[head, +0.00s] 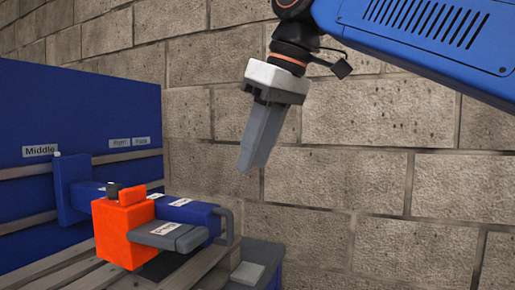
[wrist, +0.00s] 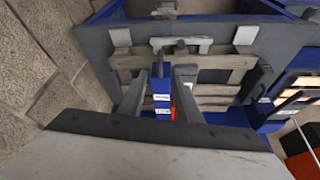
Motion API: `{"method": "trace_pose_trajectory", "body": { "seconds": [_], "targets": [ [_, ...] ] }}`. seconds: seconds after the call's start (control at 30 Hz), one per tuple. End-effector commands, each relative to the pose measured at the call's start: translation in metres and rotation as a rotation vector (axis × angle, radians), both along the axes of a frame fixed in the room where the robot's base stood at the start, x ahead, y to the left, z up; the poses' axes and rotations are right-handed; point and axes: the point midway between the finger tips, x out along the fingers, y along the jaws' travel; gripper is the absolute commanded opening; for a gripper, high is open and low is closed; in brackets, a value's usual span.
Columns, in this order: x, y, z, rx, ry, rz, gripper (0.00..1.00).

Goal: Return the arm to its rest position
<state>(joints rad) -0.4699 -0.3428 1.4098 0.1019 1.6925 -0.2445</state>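In the head view my gripper (head: 252,166) hangs in the air at the top middle, fingers pointing down and slightly left. My blue arm reaches in from the upper right. In the wrist view the two grey fingers of my gripper (wrist: 163,78) stand apart with a gap between them. Nothing is held in that gap; a blue part with white labels shows beyond it. No rest position is marked in either view.
An orange block (head: 118,232) with blue and grey parts stands on wooden slats (head: 55,278) at lower left, below my gripper. A blue panel (head: 85,108) labelled "Middle" stands behind it. A stone block wall (head: 400,195) fills the background. Open air surrounds my gripper.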

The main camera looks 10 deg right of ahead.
Motion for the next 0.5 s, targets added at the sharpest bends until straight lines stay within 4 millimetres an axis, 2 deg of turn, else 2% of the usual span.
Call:
{"method": "trace_pose_trajectory", "body": {
  "seconds": [0.17,0.5],
  "targets": [
    [-0.0025,-0.0021,0.0068,-0.001,0.001,0.0,0.31],
    [-0.0022,-0.0035,0.0042,-0.001,0.001,-0.005,0.31]
  ]
}}
